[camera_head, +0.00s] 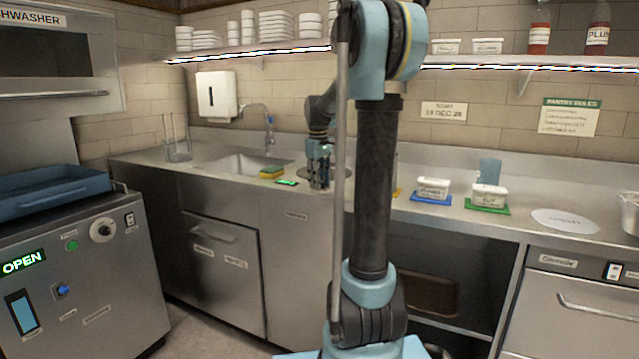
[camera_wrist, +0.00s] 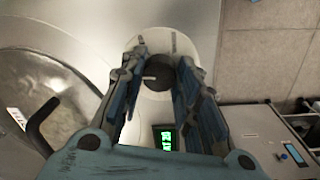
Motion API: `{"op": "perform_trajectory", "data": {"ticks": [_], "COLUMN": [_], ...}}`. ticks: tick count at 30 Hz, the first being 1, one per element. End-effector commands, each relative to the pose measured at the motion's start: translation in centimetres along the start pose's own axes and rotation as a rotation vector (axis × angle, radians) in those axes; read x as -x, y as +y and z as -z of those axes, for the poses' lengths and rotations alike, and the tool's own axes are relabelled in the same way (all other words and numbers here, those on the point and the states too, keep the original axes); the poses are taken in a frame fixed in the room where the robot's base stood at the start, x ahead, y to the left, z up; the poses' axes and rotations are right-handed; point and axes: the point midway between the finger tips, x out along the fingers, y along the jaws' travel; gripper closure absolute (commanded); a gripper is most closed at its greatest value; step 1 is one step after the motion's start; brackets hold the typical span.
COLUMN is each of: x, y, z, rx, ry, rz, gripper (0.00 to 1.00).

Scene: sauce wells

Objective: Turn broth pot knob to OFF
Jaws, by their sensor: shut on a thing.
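In the wrist view, the broth pot knob (camera_wrist: 158,74) sits on a pale round dial plate (camera_wrist: 155,93), between my gripper's two fingers. My gripper (camera_wrist: 163,62) is shut on the knob, and the fingers hide part of it and the dial marks. In the head view my gripper (camera_head: 320,180) points down at the counter near the sink, and the knob is hidden there. A small green-lit display (camera_wrist: 167,138) lies below the knob in the wrist view; its text is unclear. It also shows in the head view (camera_head: 286,182). A round metal lid (camera_wrist: 75,85) with a dark handle (camera_wrist: 42,125) is at the left.
A sink (camera_head: 235,163) and a yellow-green sponge (camera_head: 271,172) are left of my gripper. Two white labelled tubs (camera_head: 433,187) (camera_head: 489,195) stand on coloured mats to the right. A panel reading OPEN (camera_head: 23,262) is at the far left. Bare floor shows below the counter.

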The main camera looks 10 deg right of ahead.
Motion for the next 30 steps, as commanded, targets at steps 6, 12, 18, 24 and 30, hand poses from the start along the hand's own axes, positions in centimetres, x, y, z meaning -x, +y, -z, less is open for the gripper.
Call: {"op": "perform_trajectory", "data": {"ticks": [6, 12, 18, 24, 30], "x": [0.01, 0.01, 0.00, 0.00, 0.00], "y": [0.02, 0.02, 0.02, 0.02, 0.01], "z": [0.00, -0.01, -0.01, -0.02, -0.02], "rx": [0.090, 0.128, 0.136, 0.136, 0.135], "ry": [0.005, 0.007, 0.007, 0.007, 0.007], "rz": [0.000, 0.000, 0.000, 0.000, 0.000], "gripper": [0.94, 0.94, 0.94, 0.94, 0.49]}}
